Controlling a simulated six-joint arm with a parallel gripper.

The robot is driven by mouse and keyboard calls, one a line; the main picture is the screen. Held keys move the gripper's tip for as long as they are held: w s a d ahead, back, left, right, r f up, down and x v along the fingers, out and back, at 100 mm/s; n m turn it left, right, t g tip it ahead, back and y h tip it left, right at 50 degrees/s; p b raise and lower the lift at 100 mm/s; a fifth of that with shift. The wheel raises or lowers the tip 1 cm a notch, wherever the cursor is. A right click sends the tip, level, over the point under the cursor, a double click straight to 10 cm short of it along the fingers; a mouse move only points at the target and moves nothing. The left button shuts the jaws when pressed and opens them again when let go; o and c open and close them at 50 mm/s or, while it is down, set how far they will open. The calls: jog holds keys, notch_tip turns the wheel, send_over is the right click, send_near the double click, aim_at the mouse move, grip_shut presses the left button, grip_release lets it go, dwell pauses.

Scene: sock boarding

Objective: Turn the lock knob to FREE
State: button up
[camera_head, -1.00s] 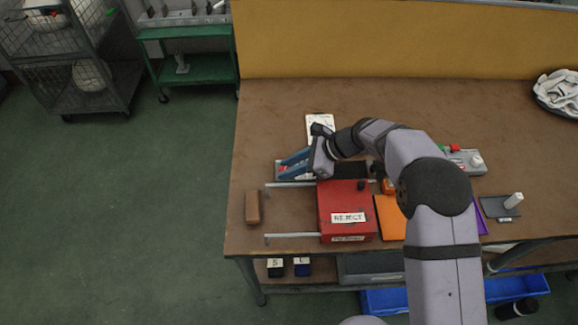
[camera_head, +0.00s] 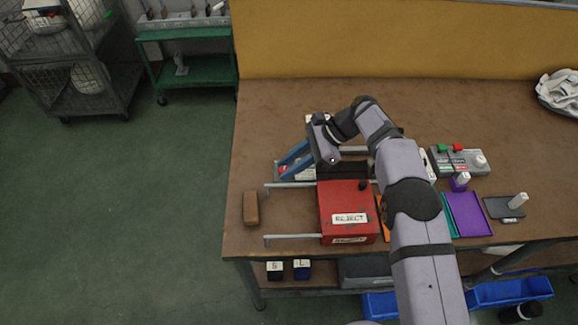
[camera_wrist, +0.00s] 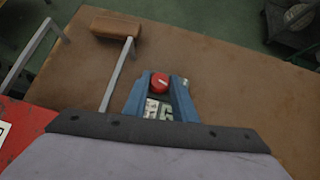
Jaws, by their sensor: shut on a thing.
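The red lock knob (camera_wrist: 159,82) shows in the wrist view with a short pale mark on its top. The blue fingers of my gripper (camera_wrist: 162,79) stand on both sides of it, shut on it. Pale plates with dark marks (camera_wrist: 158,108) show between the fingers below the knob; their lettering is too small to read. In the head view my gripper (camera_head: 290,159) reaches left and down over a small grey unit (camera_head: 281,173) behind the red box.
A red REJECT box (camera_head: 335,205) stands just in front, with metal rails (camera_head: 290,237) to its left. A brown block (camera_head: 251,209) lies at the left edge. A control box (camera_head: 445,162) and purple tray (camera_head: 470,216) are right of my arm.

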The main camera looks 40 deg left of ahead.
dwell(0.4)
jog(key=o, duration=0.8)
jog(key=shift+c, duration=0.2)
jog(key=shift+b+v, duration=0.6)
jog(key=shift+v, duration=3.1)
